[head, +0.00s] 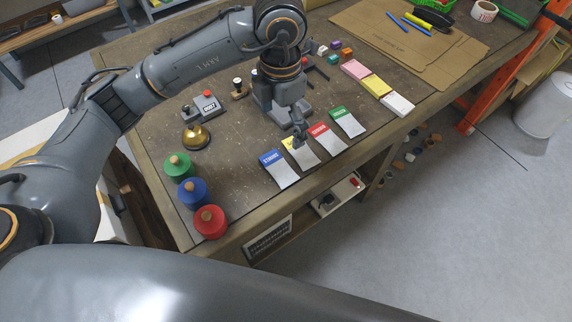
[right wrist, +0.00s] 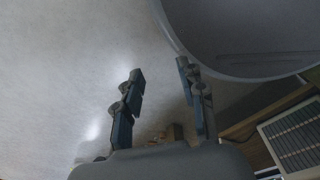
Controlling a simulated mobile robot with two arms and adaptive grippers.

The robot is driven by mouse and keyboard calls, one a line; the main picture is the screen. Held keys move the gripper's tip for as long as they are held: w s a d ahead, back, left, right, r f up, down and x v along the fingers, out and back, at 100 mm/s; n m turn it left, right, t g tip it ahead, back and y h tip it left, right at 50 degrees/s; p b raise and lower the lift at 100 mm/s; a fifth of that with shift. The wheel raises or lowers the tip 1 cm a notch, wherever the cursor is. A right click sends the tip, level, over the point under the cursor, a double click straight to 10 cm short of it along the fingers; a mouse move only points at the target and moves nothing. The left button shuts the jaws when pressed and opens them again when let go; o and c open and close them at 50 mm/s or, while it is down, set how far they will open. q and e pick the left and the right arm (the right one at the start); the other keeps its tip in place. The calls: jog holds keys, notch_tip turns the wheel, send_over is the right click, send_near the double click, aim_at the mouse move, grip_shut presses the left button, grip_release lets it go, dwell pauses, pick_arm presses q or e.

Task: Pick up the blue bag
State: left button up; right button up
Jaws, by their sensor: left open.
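The blue bag (head: 279,170), a flat pale packet with a blue top, lies on the workbench near its front edge. To its right lie similar bags with yellow (head: 301,152), red (head: 327,139) and green (head: 347,122) tops. My left gripper (head: 299,140) points down over the yellow-topped bag, up and right of the blue bag, apart from the blue bag. It is open and holds nothing that I can see. My right gripper (right wrist: 160,100) shows in the right wrist view with its fingers apart and empty, with floor behind it. The blue bag is not visible there.
Green (head: 178,166), blue (head: 193,193) and red (head: 210,221) containers with cork-like stoppers stand at the bench's left front corner. A brass bell (head: 195,138) and a small device with a red button (head: 204,106) are behind. Pink, yellow and white pads (head: 376,86) lie further right.

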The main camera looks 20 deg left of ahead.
pick_arm(q)
notch_tip(320, 180, down, 5)
jog(key=b, duration=0.4)
send_over(282, 172)
notch_tip(282, 172, down, 8)
jog(key=shift+s+d+r+p, duration=0.1)
jog(key=shift+d+p, duration=0.05)
jog(key=shift+p, duration=0.15)
jog(key=shift+f, duration=0.55)
jog(key=f, duration=0.1)
jog(key=f+p, duration=0.1)
jog(key=f, duration=0.3)
jog(key=shift+w, duration=0.25)
jog(key=shift+s, duration=0.1)
jog(key=c, duration=1.2)
pick_arm(e)
jog(key=s+f, duration=0.2)
jog(key=f, duration=0.1)
jog(key=shift+s+f, duration=0.2)
jog(key=shift+s, duration=0.1)
